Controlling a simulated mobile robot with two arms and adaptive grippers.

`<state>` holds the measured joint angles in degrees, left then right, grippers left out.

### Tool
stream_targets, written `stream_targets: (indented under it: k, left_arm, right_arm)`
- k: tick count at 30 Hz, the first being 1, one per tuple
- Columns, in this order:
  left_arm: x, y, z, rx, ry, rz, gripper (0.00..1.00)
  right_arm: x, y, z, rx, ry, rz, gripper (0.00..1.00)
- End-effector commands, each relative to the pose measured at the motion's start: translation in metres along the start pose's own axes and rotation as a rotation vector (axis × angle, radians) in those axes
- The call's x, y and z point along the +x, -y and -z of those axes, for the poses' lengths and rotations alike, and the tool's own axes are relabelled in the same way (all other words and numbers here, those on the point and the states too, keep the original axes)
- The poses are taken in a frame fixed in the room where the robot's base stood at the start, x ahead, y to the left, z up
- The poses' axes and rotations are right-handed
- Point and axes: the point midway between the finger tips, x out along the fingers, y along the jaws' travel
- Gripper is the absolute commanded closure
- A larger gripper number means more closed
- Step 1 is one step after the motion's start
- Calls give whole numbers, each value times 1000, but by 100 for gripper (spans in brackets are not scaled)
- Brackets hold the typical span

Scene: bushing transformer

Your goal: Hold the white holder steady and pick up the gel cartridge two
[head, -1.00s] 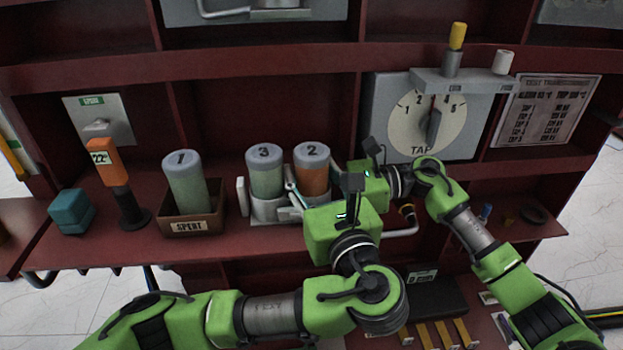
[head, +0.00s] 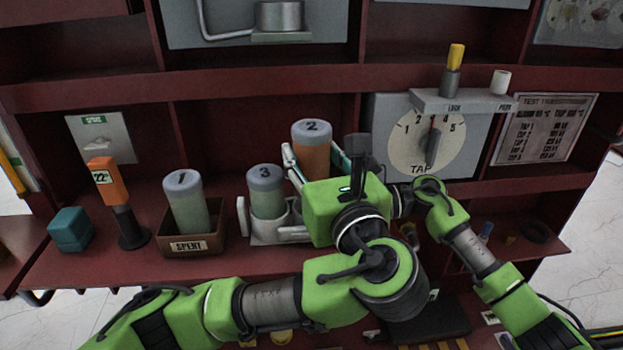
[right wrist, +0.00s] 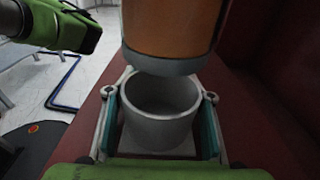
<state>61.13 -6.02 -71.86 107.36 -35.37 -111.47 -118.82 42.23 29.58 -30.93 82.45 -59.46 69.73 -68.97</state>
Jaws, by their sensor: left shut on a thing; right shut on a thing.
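Gel cartridge two (head: 313,152), orange with a grey cap marked 2, is held upright above the holder in the head view. My left gripper (head: 312,165) is shut on it. The white holder (head: 262,236) stands on the shelf, with cartridge three (head: 267,195), greenish and grey-capped, in its left cup. In the right wrist view, my right gripper (right wrist: 160,125) has its teal-padded fingers on both sides of the holder's empty cup (right wrist: 158,134). The cartridge's lower end (right wrist: 170,55) hangs just above that cup. My left gripper hides my right gripper's fingers in the head view.
A brown box labelled SPENT (head: 190,244) holds cartridge one (head: 186,200) to the left. An orange-topped handle (head: 108,185) and a teal block (head: 70,229) stand farther left. The TAP dial panel (head: 430,135) is behind right. A shelf divider rises beside the cartridge.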

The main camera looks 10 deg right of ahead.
Motion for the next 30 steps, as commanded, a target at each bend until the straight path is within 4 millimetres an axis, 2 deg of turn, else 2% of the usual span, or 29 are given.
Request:
stream_targets:
  k: [1,4,13,14,15,16,26,30]
  left_arm:
    - [0,1,-8,-2,3,1,88]
    - [0,0,-17,-2,2,1,88]
    - [0,0,-20,0,2,1,88]
    - [0,0,-20,0,2,1,88]
    - [0,0,-20,0,2,1,88]
    - [0,0,-20,0,2,1,88]
    - [0,0,-20,0,1,1,88]
    - [0,0,-20,0,1,1,88]
  right_arm:
    - [0,0,1,1,-1,0,64]
    - [0,0,1,1,-1,0,64]
    - [0,0,1,1,-2,0,64]
    - [0,0,1,1,-2,0,47]
    - [0,0,1,1,-2,0,36]
    - [0,0,1,1,-1,0,31]
    - [-1,0,0,1,-1,0,31]
    - [-12,0,1,2,-2,2,31]
